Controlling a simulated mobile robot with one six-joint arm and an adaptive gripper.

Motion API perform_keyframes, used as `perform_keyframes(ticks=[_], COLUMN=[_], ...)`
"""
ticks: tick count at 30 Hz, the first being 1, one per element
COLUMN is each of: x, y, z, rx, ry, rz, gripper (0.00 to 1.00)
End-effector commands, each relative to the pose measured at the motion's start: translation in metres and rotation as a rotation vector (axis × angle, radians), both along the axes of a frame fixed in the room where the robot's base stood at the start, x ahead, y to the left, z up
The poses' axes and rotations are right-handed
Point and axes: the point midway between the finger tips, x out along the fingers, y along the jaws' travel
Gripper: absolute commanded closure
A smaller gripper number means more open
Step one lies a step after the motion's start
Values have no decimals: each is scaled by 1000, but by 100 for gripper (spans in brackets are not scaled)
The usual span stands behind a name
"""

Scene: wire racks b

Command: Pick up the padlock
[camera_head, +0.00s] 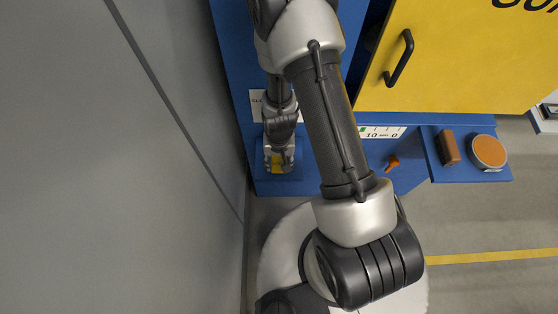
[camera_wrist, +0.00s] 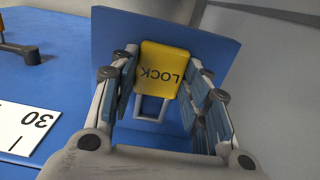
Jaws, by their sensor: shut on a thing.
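The padlock (camera_wrist: 163,68) has a yellow body marked LOCK and a grey squared shackle. In the wrist view it sits between the two fingers of my gripper (camera_wrist: 160,95), with the shackle toward the palm. My gripper is shut on it, with blue pads at its sides. In the head view my gripper (camera_head: 278,160) is at the lower left of the blue surface, and a bit of the yellow padlock (camera_head: 277,161) shows between the fingers. A blue plate (camera_wrist: 115,40) lies behind the padlock; I cannot tell whether they touch.
A yellow cabinet door (camera_head: 470,60) with a black handle (camera_head: 399,58) is at the right. A blue shelf (camera_head: 440,172) holds a brown block (camera_head: 448,147) and an orange-topped round thing (camera_head: 489,151). A grey wall (camera_head: 120,170) stands close on the left.

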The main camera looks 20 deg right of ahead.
Motion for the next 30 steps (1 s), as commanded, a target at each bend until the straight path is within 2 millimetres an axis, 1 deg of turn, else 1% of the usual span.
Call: perform_keyframes(ticks=[9,14,20,30], x=[0,0,0,0], y=[0,0,0,0], z=[1,9,33,86], rx=[0,0,0,1], ry=[0,0,0,0], rz=[0,0,0,0], gripper=[81,81,81,81])
